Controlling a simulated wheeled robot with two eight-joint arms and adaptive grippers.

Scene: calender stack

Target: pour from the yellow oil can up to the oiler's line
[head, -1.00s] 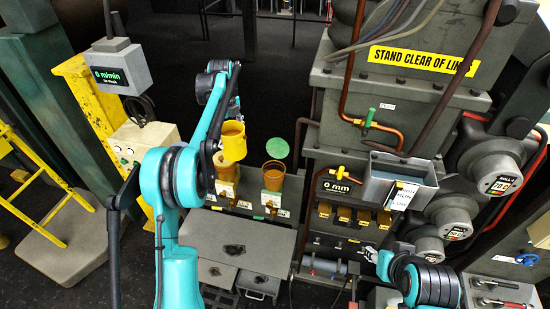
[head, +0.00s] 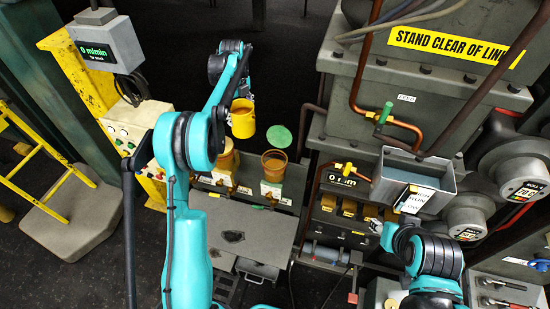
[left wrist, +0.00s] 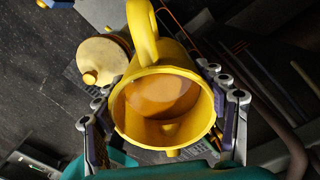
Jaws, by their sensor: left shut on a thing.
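The yellow oil can (head: 242,118) is held in the air beyond the oilers, roughly upright in the head view. My left gripper (head: 237,97) is shut on it; in the left wrist view its fingers flank the can (left wrist: 166,140), with amber oil (left wrist: 160,97) inside. An amber open-topped oiler cup (head: 273,165) stands on a pale base, nearer than the can and to its right. A second amber oiler (head: 227,157) stands to the left, partly hidden by my arm. I cannot make out their lines. My right gripper (head: 373,224) is beside the brass blocks; its opening is unclear.
A green disc (head: 279,138) shows just behind the right oiler. The large machine (head: 440,75), its pipes and a grey trough (head: 410,172) fill the right. A grey bench top (head: 240,232) lies in front of the oilers. A yellow-framed panel (head: 125,125) stands left.

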